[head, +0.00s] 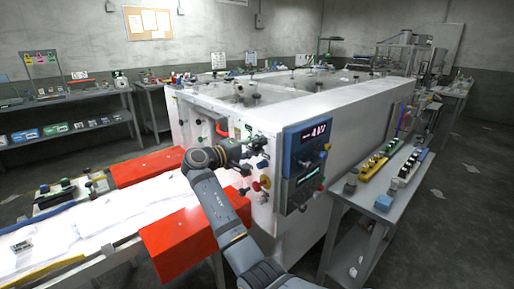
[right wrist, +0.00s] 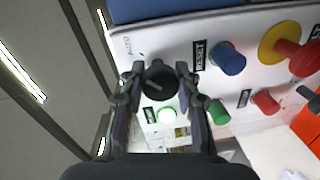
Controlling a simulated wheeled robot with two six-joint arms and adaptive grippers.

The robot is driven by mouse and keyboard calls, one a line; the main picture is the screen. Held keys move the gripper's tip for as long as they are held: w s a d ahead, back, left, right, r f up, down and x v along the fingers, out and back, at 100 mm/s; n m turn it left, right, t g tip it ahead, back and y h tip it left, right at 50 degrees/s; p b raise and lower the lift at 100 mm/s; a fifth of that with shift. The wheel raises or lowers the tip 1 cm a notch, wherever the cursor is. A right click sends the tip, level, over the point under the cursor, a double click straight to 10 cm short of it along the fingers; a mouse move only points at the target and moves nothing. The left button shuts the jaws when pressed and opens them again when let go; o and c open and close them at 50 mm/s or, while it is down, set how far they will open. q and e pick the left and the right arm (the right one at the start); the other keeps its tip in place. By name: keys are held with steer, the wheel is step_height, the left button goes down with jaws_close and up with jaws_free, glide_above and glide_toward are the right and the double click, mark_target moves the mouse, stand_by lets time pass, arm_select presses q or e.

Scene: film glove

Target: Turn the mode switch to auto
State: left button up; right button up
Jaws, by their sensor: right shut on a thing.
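The mode switch is a black round knob (right wrist: 161,82) on the white panel, in the middle of the right wrist view. A short pale mark shows on its face. The AUTO label (right wrist: 127,45) is on the panel to the knob's upper left in that view. My right gripper (right wrist: 160,76) has one finger on each side of the knob and is shut on it. In the head view my right gripper (head: 256,146) is against the panel at the front corner of the white machine (head: 345,130), and it hides the knob there. My left gripper is not in view.
Near the knob are a lit green lamp (right wrist: 167,115), a blue RESET button (right wrist: 228,58), a green button (right wrist: 217,112), a red button (right wrist: 265,101) and a red mushroom button on yellow (right wrist: 295,55). A blue display box (head: 306,150) stands out beside the panel. Red guards (head: 180,240) flank the conveyor.

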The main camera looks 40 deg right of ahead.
steer(key=shift+f, duration=0.15)
jaws_close()
steer(key=o, duration=1.2)
jaws_free()
steer(key=shift+c, duration=0.2)
steer(key=s+a+r, duration=0.1)
steer(key=a, duration=1.1)
